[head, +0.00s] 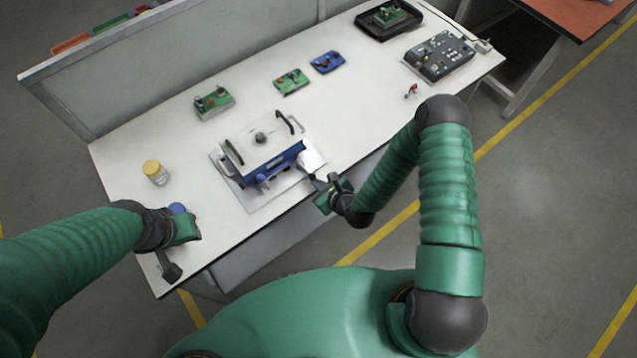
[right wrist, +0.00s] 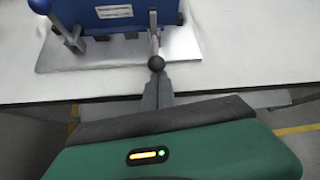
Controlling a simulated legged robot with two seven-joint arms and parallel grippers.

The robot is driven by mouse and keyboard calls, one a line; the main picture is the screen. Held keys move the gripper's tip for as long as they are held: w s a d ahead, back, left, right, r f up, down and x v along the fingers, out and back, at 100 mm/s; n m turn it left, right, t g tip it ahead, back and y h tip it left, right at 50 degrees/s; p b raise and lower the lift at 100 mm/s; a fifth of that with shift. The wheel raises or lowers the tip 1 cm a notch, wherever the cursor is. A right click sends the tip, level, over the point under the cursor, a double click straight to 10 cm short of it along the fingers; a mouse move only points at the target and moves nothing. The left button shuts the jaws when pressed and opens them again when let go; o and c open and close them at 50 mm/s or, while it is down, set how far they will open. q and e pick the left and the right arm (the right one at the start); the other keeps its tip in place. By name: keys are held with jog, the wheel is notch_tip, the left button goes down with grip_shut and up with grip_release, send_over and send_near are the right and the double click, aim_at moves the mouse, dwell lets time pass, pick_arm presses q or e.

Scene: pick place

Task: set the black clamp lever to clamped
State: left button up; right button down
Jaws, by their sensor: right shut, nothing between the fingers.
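The blue and white fixture (head: 284,160) stands on a light plate on the white table, and its blue front shows in the right wrist view (right wrist: 120,14). A lever with a black ball knob (right wrist: 156,63) stands out from its right side, just beyond my right fingertips. I cannot tell which is the clamp lever, or whether my fingers touch the nearer knob. My right gripper (head: 314,180) is shut and empty at the fixture's front right. My left gripper (head: 172,270) hangs by the table's front left edge; its fingers are unclear.
A yellow-capped jar (head: 155,172) and a blue round thing (head: 177,208) are at the left. A green board (head: 213,103), another green board (head: 291,82) and a blue board (head: 327,62) lie behind. A dark control box (head: 440,56) and black tray (head: 388,18) are at the far right.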

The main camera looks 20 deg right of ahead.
jog(key=shift+d, duration=0.1)
jog(key=shift+r+g+p, duration=0.35)
jog(key=shift+g+p, duration=0.05)
jog(key=shift+p, duration=0.3)
